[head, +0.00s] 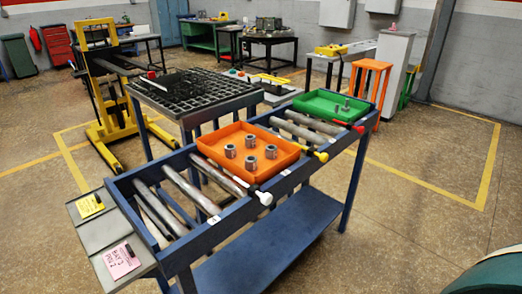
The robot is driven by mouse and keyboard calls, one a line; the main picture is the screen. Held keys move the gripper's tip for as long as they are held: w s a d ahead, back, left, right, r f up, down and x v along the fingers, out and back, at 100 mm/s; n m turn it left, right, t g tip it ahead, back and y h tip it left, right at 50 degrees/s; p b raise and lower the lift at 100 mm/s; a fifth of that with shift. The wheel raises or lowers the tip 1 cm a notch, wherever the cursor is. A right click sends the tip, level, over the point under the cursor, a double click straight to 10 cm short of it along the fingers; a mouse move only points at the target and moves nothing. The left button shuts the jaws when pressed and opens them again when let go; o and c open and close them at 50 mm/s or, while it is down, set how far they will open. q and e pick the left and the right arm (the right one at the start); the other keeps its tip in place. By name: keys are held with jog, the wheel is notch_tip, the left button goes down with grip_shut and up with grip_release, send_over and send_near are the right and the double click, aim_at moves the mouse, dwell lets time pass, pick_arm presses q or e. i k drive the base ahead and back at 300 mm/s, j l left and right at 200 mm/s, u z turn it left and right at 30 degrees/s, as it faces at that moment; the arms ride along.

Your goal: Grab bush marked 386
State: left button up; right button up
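Several grey metal bushes stand upright in an orange tray (213,146) on a blue roller table: a left one (230,151), a far one (250,141), a right one (271,151) and a near one (251,163). They stand apart from each other. No marking on them is readable from here, so I cannot tell which is 386. Neither of my grippers shows in the head view.
The blue roller table (275,250) has bare rollers at left and a green tray (322,103) with small metal parts at right. A black grid table (195,90) stands behind. A yellow lifter (115,130) is left; an orange stool (372,75) is right. Floor at right is clear.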

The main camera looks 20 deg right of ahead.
aim_at(272, 150)
jog(key=l+u, duration=0.25)
jog(key=l, duration=1.85)
jog(key=k, duration=0.05)
